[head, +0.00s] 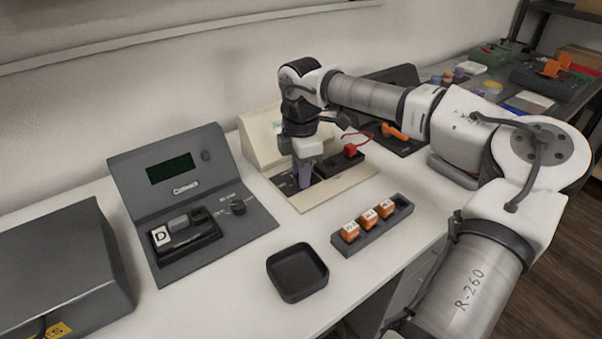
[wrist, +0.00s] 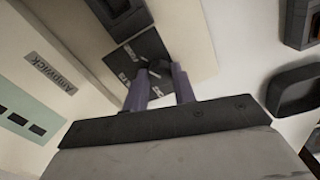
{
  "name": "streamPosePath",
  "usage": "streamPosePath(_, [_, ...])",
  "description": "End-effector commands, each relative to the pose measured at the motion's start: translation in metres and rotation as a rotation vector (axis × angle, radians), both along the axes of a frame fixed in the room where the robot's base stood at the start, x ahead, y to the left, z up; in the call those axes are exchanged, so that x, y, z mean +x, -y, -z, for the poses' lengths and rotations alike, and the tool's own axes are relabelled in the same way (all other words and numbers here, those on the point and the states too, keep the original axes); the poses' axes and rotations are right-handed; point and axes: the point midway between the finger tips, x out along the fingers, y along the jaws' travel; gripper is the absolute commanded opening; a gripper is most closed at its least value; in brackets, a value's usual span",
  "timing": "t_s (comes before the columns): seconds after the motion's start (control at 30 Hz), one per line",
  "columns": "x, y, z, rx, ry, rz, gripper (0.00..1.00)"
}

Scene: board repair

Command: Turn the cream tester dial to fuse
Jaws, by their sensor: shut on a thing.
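The cream tester (head: 258,137) stands on the white bench in the head view, with its sloped back panel and flat front plate. In the wrist view its nameplate (wrist: 50,73) and a dark dial plate (wrist: 126,72) with white lettering show. My gripper (head: 304,184) points down onto this plate from above. In the wrist view my gripper's (wrist: 161,82) two purple fingers are shut on the small dark dial (wrist: 154,70). The fingers hide most of the dial, and I cannot tell which mark it points to. The head view hides the dial behind the fingers.
A dark grey tester (head: 185,190) with its own knob (head: 238,207) stands left of the cream one. A black tray (head: 297,272) and a rack (head: 375,238) of orange blocks lie in front. A red plug (head: 350,150) sits right of my gripper.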

Motion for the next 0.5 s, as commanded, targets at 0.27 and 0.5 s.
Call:
streamPosePath(0.27, [0.0009,0.0002,-0.0011,0.000,0.003,0.014,0.04])
streamPosePath(0.5, [0.0009,0.0002,-0.0012,0.001,0.003,0.013,0.33])
